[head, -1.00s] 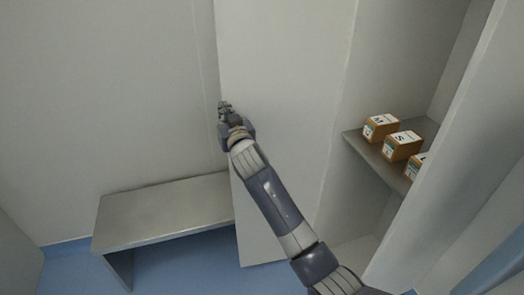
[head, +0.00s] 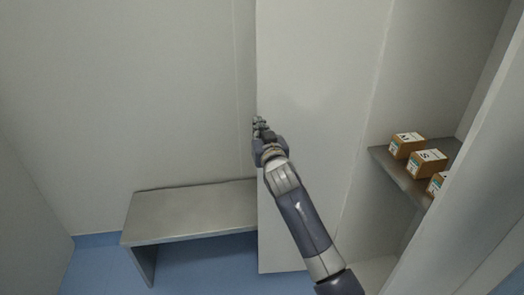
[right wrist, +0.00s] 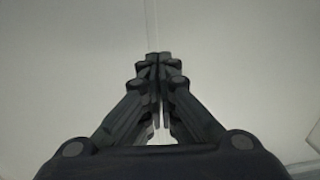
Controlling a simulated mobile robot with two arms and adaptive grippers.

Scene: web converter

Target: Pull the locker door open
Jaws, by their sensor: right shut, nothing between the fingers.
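The locker door (head: 315,100) is a pale grey panel standing wide open in the head view, hinged on the side toward the locker (head: 425,75). My right gripper (head: 259,122) is at the door's free left edge, in front of the panel's inner face. In the right wrist view its fingers (right wrist: 162,60) are together with nothing between them. I cannot tell whether the fingertips touch the door. No handle shows. My left gripper is not in view.
Inside the locker a shelf (head: 381,156) holds several small brown boxes (head: 427,164) with white labels. A grey metal bench (head: 190,212) stands left of the door against the wall. The blue floor (head: 210,268) shows below the bench.

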